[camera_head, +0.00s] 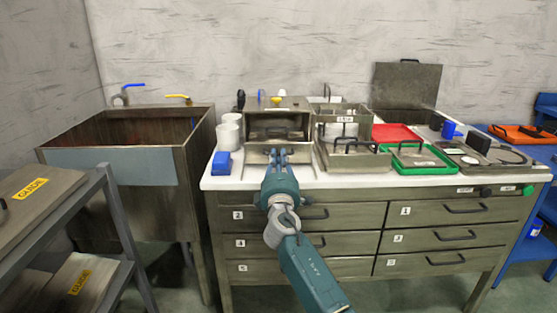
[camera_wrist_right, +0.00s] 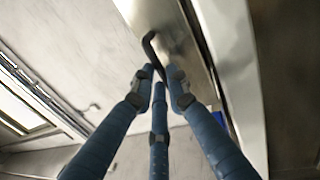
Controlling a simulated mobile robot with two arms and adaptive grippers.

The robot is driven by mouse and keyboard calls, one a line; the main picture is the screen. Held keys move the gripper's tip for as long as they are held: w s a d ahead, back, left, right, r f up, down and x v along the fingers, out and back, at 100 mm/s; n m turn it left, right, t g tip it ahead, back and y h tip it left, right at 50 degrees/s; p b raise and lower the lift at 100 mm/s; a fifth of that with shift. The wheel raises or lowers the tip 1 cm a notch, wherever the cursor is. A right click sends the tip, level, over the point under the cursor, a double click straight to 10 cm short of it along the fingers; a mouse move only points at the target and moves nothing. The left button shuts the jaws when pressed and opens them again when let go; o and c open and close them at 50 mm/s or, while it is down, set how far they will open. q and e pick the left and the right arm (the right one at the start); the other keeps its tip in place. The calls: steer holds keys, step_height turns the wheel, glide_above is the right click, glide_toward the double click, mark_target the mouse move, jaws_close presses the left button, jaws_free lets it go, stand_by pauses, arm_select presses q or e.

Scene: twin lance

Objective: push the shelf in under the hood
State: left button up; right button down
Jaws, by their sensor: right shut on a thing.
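A metal box-like hood (camera_head: 256,105) stands on the white-topped counter, with a dark opening in its front. A flat metal shelf (camera_head: 256,157) sticks out below that opening toward me. My right gripper (camera_head: 277,153) is at the shelf's front, its fingers close together. In the right wrist view, the fingertips (camera_wrist_right: 164,82) are closed around a dark bent handle (camera_wrist_right: 150,45) on a shiny metal panel. The gripper hides part of the shelf's front in the head view. My left gripper is not in view.
White cups (camera_head: 229,131) and a blue box (camera_head: 221,164) stand left of the hood. Metal trays (camera_head: 354,162) with handles stand close on its right, then a green tray (camera_head: 420,171). Drawers with dark handles (camera_head: 465,210) are below. A sink (camera_head: 110,168) is at left.

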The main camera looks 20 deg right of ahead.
steer(key=c, duration=1.7)
jaws_free()
steer(key=shift+f, duration=0.1)
steer(key=v, duration=1.2)
